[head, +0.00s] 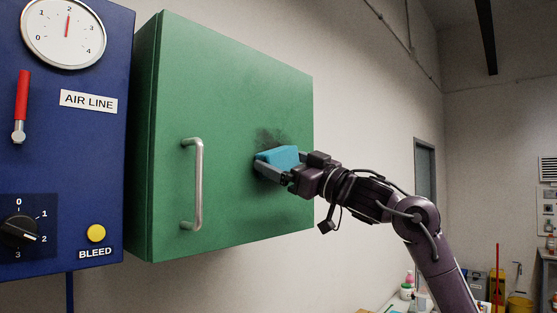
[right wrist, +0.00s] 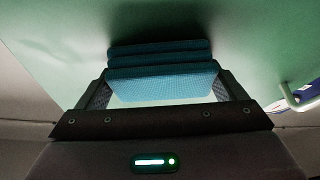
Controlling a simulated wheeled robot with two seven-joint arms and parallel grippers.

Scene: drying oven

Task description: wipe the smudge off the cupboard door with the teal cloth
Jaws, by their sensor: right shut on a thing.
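The green cupboard door (head: 235,110) is shut and carries a dark smudge (head: 268,137) right of its middle. The teal cloth (head: 282,157) is a folded pad at the lower edge of the smudge. In the right wrist view the folded cloth (right wrist: 162,75) lies between my fingers, close against or touching the green door (right wrist: 245,50); I cannot tell which. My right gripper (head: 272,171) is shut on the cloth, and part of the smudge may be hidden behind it. My left gripper is not in view.
A metal handle (head: 197,184) stands out from the door left of the cloth. A blue panel (head: 60,140) with gauge, red lever, knob and yellow button is at the left. A table with bottles (head: 408,288) is below right. Bare wall lies right of the cupboard.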

